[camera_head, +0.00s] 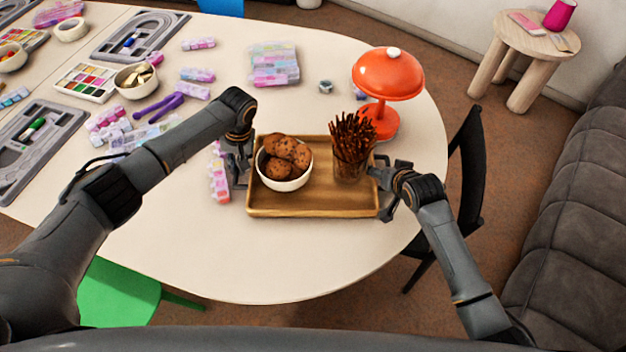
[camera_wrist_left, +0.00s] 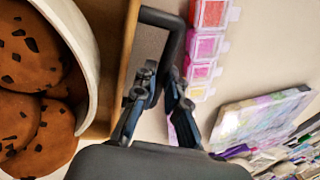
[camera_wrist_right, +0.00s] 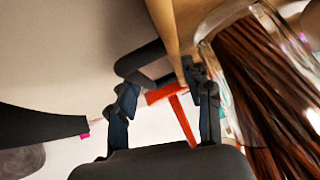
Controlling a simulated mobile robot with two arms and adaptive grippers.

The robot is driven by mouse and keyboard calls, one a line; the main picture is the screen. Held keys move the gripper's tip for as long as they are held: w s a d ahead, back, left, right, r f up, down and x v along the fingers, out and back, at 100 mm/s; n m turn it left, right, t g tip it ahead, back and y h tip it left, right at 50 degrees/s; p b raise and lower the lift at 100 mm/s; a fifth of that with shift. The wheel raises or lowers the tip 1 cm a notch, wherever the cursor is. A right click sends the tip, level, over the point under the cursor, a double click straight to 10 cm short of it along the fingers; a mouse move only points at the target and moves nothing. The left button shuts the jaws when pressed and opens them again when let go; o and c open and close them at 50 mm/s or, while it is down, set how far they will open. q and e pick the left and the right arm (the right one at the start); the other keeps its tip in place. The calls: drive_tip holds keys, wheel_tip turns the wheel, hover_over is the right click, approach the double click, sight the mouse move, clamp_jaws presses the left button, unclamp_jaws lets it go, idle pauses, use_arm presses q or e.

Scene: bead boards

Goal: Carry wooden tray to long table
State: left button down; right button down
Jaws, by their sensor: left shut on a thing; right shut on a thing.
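The wooden tray (camera_head: 318,207) is level over the rounded end of a long cream table (camera_head: 250,272); I cannot tell whether it touches the top. A white bowl of cookies (camera_head: 285,180) stands on its left half and a glass of dark sticks (camera_head: 351,160) on its right half. My left gripper (camera_head: 241,172) is shut on the tray's black left handle (camera_wrist_left: 163,18). My right gripper (camera_head: 384,184) is shut on the black right handle (camera_wrist_right: 138,64). The tray's edge also shows in the left wrist view (camera_wrist_left: 115,60).
A red lamp (camera_head: 388,75) stands just behind the tray's right side. Bead boxes (camera_head: 273,63) and a pink bead strip (camera_head: 219,178) lie behind and left. A black chair (camera_head: 467,165) is at the right, a green stool (camera_head: 115,292) front left. The front table end is clear.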

use_arm(q)
drive_tip(key=c, duration=1.7)
unclamp_jaws()
drive_tip(key=shift+f, duration=0.15)
use_arm(e)
drive_tip(key=c, duration=0.9)
unclamp_jaws()
drive_tip(key=shift+f, duration=0.1)
use_arm(q)
drive_tip(key=o, duration=0.3)
use_arm(e)
drive_tip(key=o, duration=0.3)
use_arm(q)
drive_tip(key=shift+d+r, duration=0.1)
drive_tip(key=shift+r, duration=0.3)
use_arm(e)
drive_tip(key=shift+s, duration=0.1)
use_arm(q)
drive_tip(key=r, duration=0.4)
drive_tip(key=d+r, duration=0.1)
drive_tip(key=r, duration=0.2)
drive_tip(key=shift+d, duration=0.1)
use_arm(e)
drive_tip(key=v, duration=1.2)
